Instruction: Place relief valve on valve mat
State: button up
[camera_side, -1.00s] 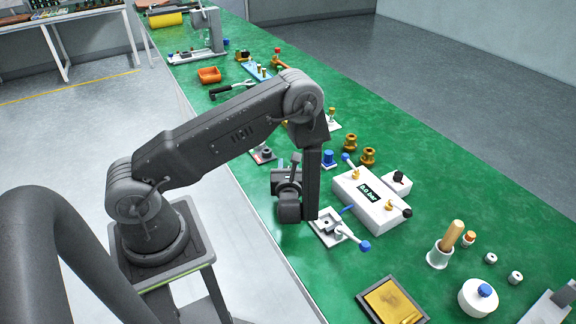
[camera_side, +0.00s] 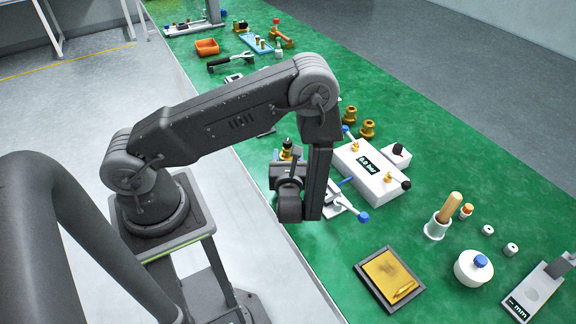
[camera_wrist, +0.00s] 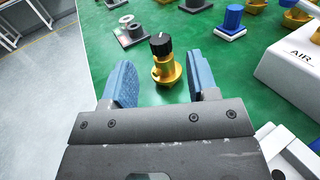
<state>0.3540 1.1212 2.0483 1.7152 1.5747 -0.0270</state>
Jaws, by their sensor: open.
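The relief valve, a brass body with a black knob (camera_wrist: 163,62), stands upright on the green bench in the wrist view. In the side view the brass valve (camera_side: 286,153) shows just behind my wrist. My gripper (camera_wrist: 158,72) is open and empty, with one blue finger on either side of the valve in the picture. Gaps show between the valve and both fingers. In the side view my gripper (camera_side: 291,205) hangs near the bench's front edge, its fingertips hidden. I cannot tell which surface is the valve mat; a dark-framed tray with a gold pad (camera_side: 368,268) lies at front right.
A white gauge box (camera_side: 372,178) stands right of my gripper. A white clamp fixture with a blue knob (camera_side: 363,216) is close beside my wrist. Grey plates with round dark parts (camera_wrist: 130,38) and a blue-capped part (camera_wrist: 232,18) lie beyond the valve.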

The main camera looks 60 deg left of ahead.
jog(key=v, duration=0.3)
jog(key=shift+d, duration=0.2)
jog(key=shift+s+d+r, duration=0.1)
jog(key=shift+s+r, duration=0.05)
jog(key=shift+r, duration=0.05)
jog(key=s+r+n+g+h, duration=0.5)
jog(key=s+r+n+g, duration=0.2)
jog(key=r+n+g, duration=0.5)
jog(key=s+d+r+n+t+h, duration=0.2)
jog(key=d+r+n+t+h, duration=0.2)
jog(key=r+n+h, duration=0.1)
jog(key=s+d+r+n+t+h, duration=0.2)
jog(key=d+r+n+t+h, duration=0.2)
jog(key=r, duration=0.6)
jog(key=n+h, duration=0.1)
jog(key=n, duration=0.1)
jog(key=shift+s+r+n+t+h, duration=0.25)
jog(key=shift+s+n+t+h, duration=0.1)
jog(key=shift+n+t+h, duration=0.05)
